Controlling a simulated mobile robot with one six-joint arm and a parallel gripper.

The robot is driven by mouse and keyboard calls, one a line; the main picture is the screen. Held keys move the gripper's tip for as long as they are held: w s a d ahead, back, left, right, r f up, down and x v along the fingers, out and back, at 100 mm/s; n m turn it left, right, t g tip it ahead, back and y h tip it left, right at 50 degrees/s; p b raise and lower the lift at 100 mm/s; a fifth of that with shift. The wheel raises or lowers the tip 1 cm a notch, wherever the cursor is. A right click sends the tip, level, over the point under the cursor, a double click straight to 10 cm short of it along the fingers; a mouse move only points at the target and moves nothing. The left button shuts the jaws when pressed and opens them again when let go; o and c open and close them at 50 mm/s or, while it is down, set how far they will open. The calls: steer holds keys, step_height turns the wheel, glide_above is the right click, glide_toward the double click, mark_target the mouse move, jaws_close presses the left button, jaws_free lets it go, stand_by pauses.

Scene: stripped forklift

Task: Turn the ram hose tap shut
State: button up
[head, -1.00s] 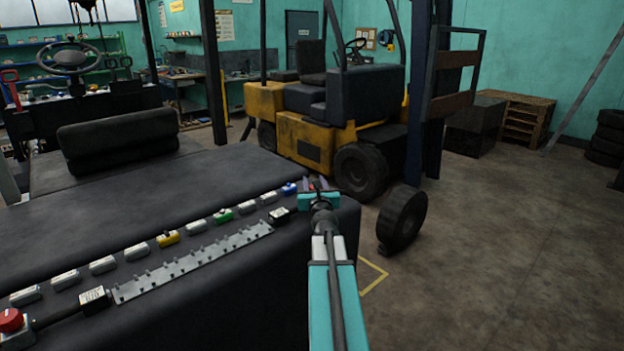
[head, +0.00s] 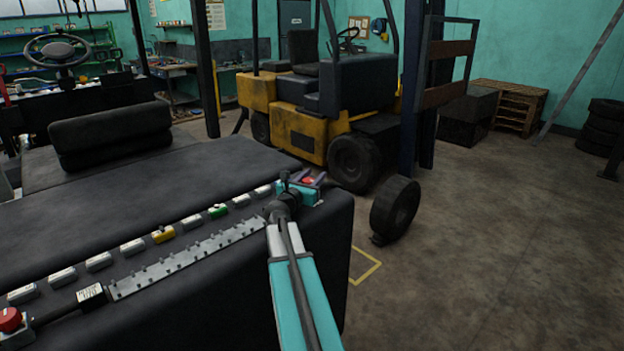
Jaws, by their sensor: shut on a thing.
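My gripper (head: 310,181), with a teal body and dark fingers, is at the far right end of the long black counterweight-like body. It is shut on a small red part (head: 309,181), which looks like the handle of the ram hose tap. My gripper hides most of the tap, so I cannot read the handle's angle.
A row of white, yellow and green (head: 218,210) labelled blocks and a grey toothed strip (head: 185,260) lie along the black body (head: 200,180). A red knob (head: 10,319) is at far left. A loose wheel (head: 394,209) stands right; beyond is a yellow forklift (head: 300,130).

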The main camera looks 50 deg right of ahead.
steer(key=shift+s+d+m+g+b, duration=0.1)
steer(key=shift+m+g+b, duration=0.3)
steer(key=shift+g, duration=0.2)
steer(key=shift+r+g, duration=0.1)
steer(key=shift+g, duration=0.2)
steer(key=o, duration=1)
steer(key=shift+s, duration=0.1)
steer(key=shift+o, duration=0.2)
steer(key=s+a+r+b, duration=0.4)
steer(key=s+a+b, duration=0.4)
steer(key=s+a, duration=0.1)
steer(key=shift+s+a+r, duration=0.15)
steer(key=shift+s, duration=0.3)
